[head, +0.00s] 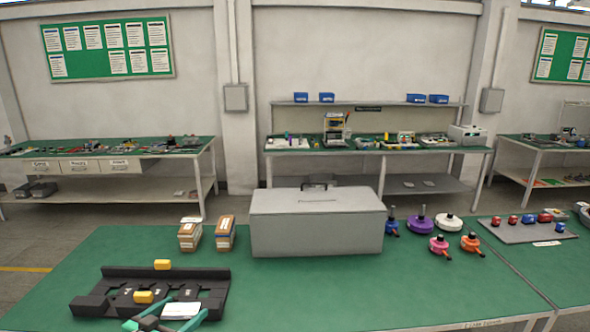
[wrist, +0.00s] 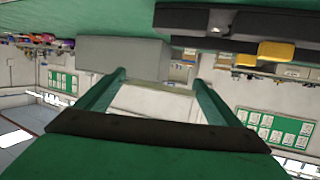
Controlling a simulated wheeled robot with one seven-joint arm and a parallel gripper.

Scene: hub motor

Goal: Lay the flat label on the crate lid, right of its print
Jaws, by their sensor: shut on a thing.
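The grey crate (head: 318,238) stands at the back middle of the green table. Its closed lid (head: 290,206) carries a small line of print near the middle of the top. My gripper (head: 184,308) is low at the front left, with its teal fingers shut on the flat white label (head: 181,311). In the wrist view the label (wrist: 150,98) shows as a pale strip between the fingertips (wrist: 160,80). The crate also shows in the wrist view (wrist: 118,54), upside down beyond the left finger. The label is well apart from the crate.
A black slotted fixture (head: 95,300) with yellow blocks (head: 162,265) lies right by my gripper. Two small cartons (head: 190,236) stand left of the crate. Several coloured hub motors (head: 420,222) and a grey tray (head: 520,233) are to its right. The green table (head: 370,290) before the crate is clear.

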